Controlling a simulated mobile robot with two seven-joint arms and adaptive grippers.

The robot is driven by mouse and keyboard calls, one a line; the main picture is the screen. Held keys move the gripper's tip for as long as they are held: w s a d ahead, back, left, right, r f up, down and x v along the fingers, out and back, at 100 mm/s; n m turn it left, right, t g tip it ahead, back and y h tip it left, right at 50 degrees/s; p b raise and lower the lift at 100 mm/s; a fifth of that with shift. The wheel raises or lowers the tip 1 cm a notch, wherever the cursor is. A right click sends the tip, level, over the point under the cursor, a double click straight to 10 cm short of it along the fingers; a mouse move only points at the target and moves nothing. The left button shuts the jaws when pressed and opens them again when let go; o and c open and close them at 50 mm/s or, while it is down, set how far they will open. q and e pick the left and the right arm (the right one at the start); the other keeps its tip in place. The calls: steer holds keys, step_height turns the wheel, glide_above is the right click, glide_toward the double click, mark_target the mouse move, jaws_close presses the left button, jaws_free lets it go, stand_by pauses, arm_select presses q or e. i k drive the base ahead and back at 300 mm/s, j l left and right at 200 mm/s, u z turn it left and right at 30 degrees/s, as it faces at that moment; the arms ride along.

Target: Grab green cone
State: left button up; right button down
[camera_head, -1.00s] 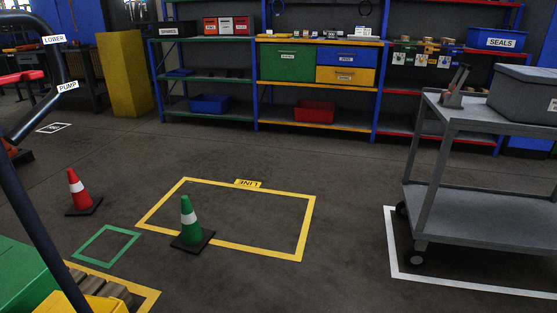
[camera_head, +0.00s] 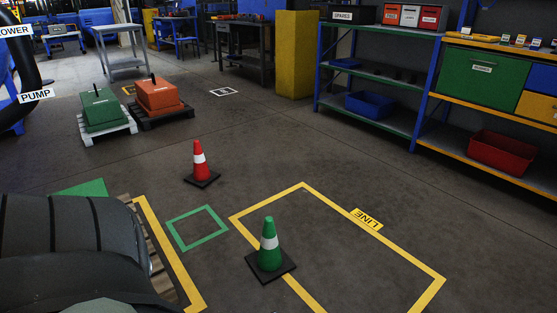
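The green cone (camera_head: 268,240) with a white band stands upright on its black square base in the camera_head view, at the lower middle. Its base overlaps the left edge of the yellow floor rectangle marked LINE (camera_head: 402,257). A red cone (camera_head: 199,158) with a white band stands behind it to the left. An empty green floor square (camera_head: 197,228) lies between the two cones, a little left. Neither gripper shows in the view.
A dark rounded shape fills the lower left, in front of a wooden pallet (camera_head: 163,258). Green (camera_head: 100,108) and orange (camera_head: 163,95) boxes on pallets stand at the back left. Shelving (camera_head: 390,110) lines the back right. Floor around the green cone is clear.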

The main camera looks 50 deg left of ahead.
mark_target(270, 263)
steer(key=i+u, duration=0.15)
steer(key=i, duration=0.7)
steer(key=i+l+u, duration=0.15)
steer(key=i, duration=0.65)
